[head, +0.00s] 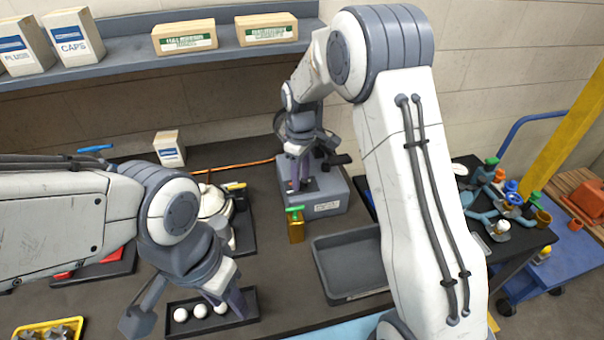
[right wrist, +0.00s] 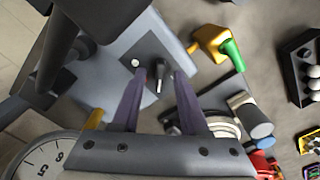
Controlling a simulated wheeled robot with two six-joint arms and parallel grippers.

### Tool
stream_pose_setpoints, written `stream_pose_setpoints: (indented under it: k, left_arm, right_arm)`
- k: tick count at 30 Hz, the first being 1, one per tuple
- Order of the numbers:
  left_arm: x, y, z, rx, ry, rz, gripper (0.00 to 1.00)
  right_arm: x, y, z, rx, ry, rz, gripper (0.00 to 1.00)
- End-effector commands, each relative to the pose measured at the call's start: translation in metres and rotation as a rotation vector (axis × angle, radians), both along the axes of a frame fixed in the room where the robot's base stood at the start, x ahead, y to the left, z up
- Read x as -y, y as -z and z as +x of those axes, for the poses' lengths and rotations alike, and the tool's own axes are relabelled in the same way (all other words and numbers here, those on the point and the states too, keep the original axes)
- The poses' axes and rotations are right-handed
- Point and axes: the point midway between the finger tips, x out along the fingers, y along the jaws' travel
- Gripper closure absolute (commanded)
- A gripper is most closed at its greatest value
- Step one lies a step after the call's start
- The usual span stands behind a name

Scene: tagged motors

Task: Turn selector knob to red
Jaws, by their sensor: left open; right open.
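The selector knob (right wrist: 160,77) is a small dark knob with a pale pointer line, on a dark plate (right wrist: 146,50) on top of a grey box (right wrist: 105,75). In the head view the grey box (head: 328,207) stands right of centre on the bench, with the knob hidden by my right gripper (head: 301,188). In the right wrist view my right gripper (right wrist: 159,76) is open, its purple fingers on either side of the knob; I cannot tell whether they touch it. My left gripper (head: 230,302) is open over a dark tray of white balls.
A yellow block with a green handle (head: 296,224) stands in front of the box. An empty grey tray (head: 348,264) lies to its right. The ball tray (head: 251,300) is below my left gripper. A dial gauge (right wrist: 40,160) shows at the wrist view's lower left.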

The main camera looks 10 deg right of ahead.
Motion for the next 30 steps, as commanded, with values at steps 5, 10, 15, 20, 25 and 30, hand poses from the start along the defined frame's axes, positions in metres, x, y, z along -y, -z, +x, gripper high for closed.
stream_pose_setpoints:
  k: [5, 10, 15, 20, 25, 30]
  left_arm:
    - [0.0, 0.0, 0.0, 0.0, 0.0, 0.0, 0.53]
    - [0.0, 0.0001, 0.0, 0.0, 0.0, 0.0, 0.53]
    - [-0.0001, 0.0, -0.0001, 0.0, 0.0, 0.0, 0.53]
    - [0.0, -0.0005, 0.0, 0.0, 0.0, 0.0, 0.53]
    - [0.0, -0.0021, 0.0, 0.0, 0.0, 0.0, 0.53]
    - [-0.0001, -0.0048, 0.0, 0.0, 0.0, 0.0, 0.53]
  right_arm:
    - [-0.0003, 0.0012, -0.0001, 0.0, 0.0, 0.0, 0.56]
    - [-0.0002, 0.0009, -0.0001, 0.0, 0.0, 0.0, 0.94]
    - [0.0043, 0.0007, -0.0002, -0.001, 0.001, 0.001, 1.0]
    - [0.0016, 0.0004, -0.0002, -0.001, 0.013, -0.001, 1.0]
    - [0.0011, 0.0, 0.0001, -0.001, 0.067, -0.001, 1.0]
    - [0.0011, -0.0004, 0.0007, -0.001, 0.176, -0.001, 1.0]
